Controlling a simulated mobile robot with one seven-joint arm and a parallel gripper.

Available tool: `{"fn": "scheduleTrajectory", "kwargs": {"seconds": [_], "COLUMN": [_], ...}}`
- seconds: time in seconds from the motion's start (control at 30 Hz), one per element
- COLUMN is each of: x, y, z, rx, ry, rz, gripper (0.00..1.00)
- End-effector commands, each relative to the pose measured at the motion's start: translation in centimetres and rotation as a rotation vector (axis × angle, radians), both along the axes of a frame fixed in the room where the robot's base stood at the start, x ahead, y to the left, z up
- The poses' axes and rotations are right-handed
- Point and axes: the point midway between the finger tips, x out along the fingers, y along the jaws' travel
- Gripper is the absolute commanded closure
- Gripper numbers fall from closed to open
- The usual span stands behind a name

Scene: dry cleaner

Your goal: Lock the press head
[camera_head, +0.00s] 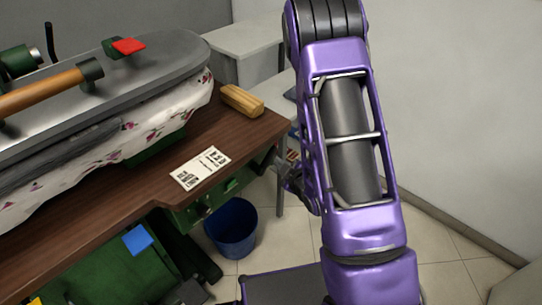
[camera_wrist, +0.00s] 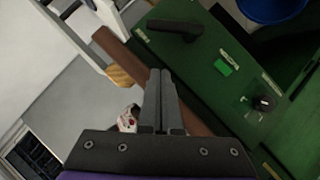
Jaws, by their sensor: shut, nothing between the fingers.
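The press head (camera_head: 165,65) is the long grey plate at the upper left in the head view, with a wooden bar handle (camera_head: 45,92) and a red tab (camera_head: 128,46) on top. It lies down over a floral cloth (camera_head: 130,135). In the wrist view, a green panel (camera_wrist: 205,75) carries a black lever (camera_wrist: 175,30), a green button (camera_wrist: 222,68) and a dark round knob (camera_wrist: 264,102). My gripper (camera_wrist: 160,73) is shut and empty, its tips appearing below the lever, apart from it as far as I can tell. In the head view my gripper is mostly hidden behind my purple arm.
The brown table (camera_head: 120,195) bears a paper card (camera_head: 200,168) and a wooden block (camera_head: 242,100). A blue bucket (camera_head: 232,228) stands on the floor beside the green frame. A light side table (camera_head: 245,40) stands behind. The wall is at the right.

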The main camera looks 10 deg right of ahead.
Motion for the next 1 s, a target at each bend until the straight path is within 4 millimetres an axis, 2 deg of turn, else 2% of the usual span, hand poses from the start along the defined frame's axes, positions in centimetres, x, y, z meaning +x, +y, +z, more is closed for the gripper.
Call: {"fn": "scheduleTrajectory", "kwargs": {"seconds": [0.17,0.53,0.7,1.0], "x": [2.1,8.9,10.0,10.7], "y": [0.5,2.1,0.9,0.4], "z": [-1.1,-4.4,-6.4,-7.2], "rx": [0.001,0.001,0.001,0.001], "ry": [0.000,0.000,0.002,0.001], "rz": [0.002,0.002,-0.001,0.000], "gripper": [1.00,1.00,1.00,1.00]}}
